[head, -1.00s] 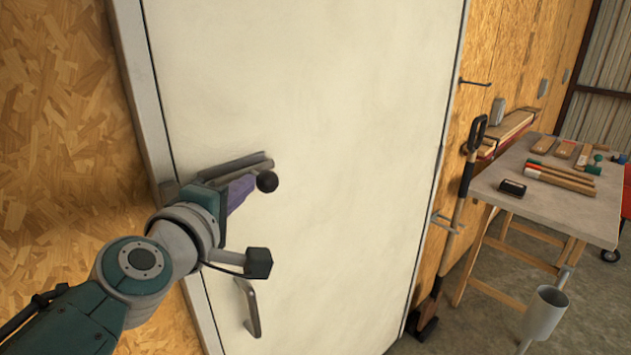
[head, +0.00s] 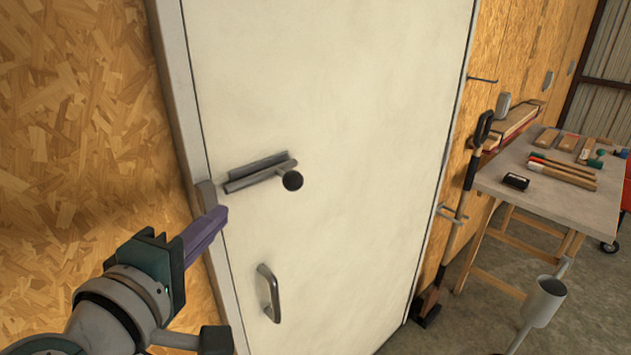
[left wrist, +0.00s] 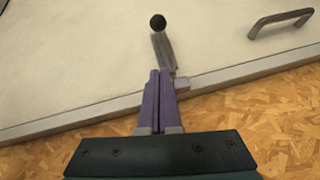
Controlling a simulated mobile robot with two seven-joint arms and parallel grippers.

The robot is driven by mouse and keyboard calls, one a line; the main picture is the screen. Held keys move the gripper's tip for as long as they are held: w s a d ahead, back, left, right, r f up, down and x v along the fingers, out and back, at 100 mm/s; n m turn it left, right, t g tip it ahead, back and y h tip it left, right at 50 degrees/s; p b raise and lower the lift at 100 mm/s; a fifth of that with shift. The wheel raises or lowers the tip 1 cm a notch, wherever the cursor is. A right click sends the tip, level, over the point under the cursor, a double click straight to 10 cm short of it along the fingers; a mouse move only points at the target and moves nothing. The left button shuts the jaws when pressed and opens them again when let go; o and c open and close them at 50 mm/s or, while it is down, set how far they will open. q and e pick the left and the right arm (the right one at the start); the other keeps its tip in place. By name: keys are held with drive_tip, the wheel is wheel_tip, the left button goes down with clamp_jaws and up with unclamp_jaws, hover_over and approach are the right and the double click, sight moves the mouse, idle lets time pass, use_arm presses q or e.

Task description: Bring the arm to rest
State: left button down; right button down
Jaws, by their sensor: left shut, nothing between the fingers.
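My left gripper (head: 222,216) has purple fingers that are shut with nothing between them. In the head view it is in front of the left door frame, below and left of the bolt. In the left wrist view its fingers (left wrist: 157,80) point toward the bolt (left wrist: 165,52) and its black knob (left wrist: 158,22). The white door (head: 340,120) looks closed in its frame. The grey bolt (head: 258,174) with its black knob (head: 292,181) lies across the door near its left edge. My right gripper is not in view.
A metal pull handle (head: 268,293) sits on the door below the bolt. Wood-board wall (head: 80,130) lies left of the frame. A shovel (head: 470,180) leans right of the door, near a table (head: 555,200) with several tools. A grey cup-shaped holder (head: 545,300) stands in front.

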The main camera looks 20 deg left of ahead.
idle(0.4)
